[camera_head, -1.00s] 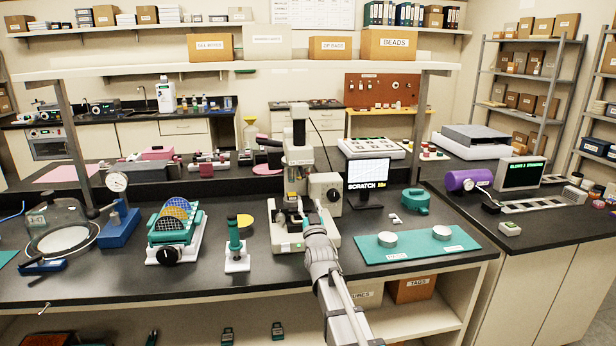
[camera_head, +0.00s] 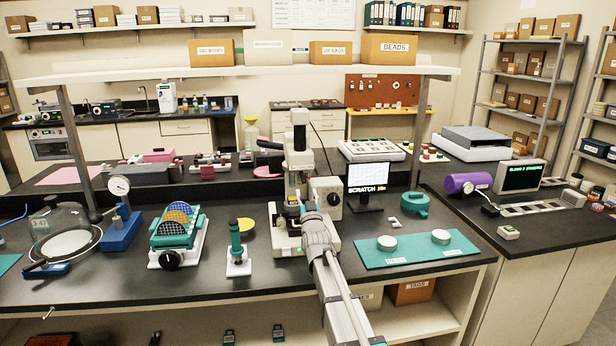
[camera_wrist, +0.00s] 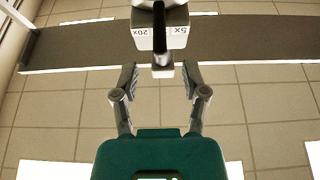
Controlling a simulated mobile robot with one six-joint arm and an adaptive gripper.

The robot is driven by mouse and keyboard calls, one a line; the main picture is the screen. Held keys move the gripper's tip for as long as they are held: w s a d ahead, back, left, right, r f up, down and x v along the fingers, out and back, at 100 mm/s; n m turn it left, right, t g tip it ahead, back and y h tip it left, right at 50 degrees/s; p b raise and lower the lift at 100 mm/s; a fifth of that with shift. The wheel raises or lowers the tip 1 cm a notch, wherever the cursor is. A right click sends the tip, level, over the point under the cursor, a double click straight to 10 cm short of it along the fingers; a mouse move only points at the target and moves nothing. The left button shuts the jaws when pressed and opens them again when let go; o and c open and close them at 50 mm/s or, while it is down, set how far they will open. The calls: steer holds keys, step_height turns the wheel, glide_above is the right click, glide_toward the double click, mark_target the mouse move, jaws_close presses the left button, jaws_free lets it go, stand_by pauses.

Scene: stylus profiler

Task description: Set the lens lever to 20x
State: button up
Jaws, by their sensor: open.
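The profiler (camera_head: 300,158) stands on the black bench in the head view, a pale microscope-like instrument. In the wrist view its pale block (camera_wrist: 145,32) carries the labels 20x on the left and 5x on the right. A black lens lever (camera_wrist: 161,35) runs down between the two labels. My gripper (camera_wrist: 159,78) is open and empty in the wrist view, one finger on each side, just below the block. The lever's end is above and roughly centred between the fingertips; I cannot tell contact. In the head view my arm hides the fingers and the lever.
A monitor reading SCRATCH (camera_head: 367,180) stands right of the profiler. A teal mat (camera_head: 415,250) with two round metal pieces lies at the front right. A teal stand (camera_head: 237,245) and a striped drum holder (camera_head: 178,235) are to the left.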

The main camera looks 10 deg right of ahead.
mark_target(303, 178)
steer(key=shift+p+x, duration=1.1)
steer(key=shift+x, duration=2.35)
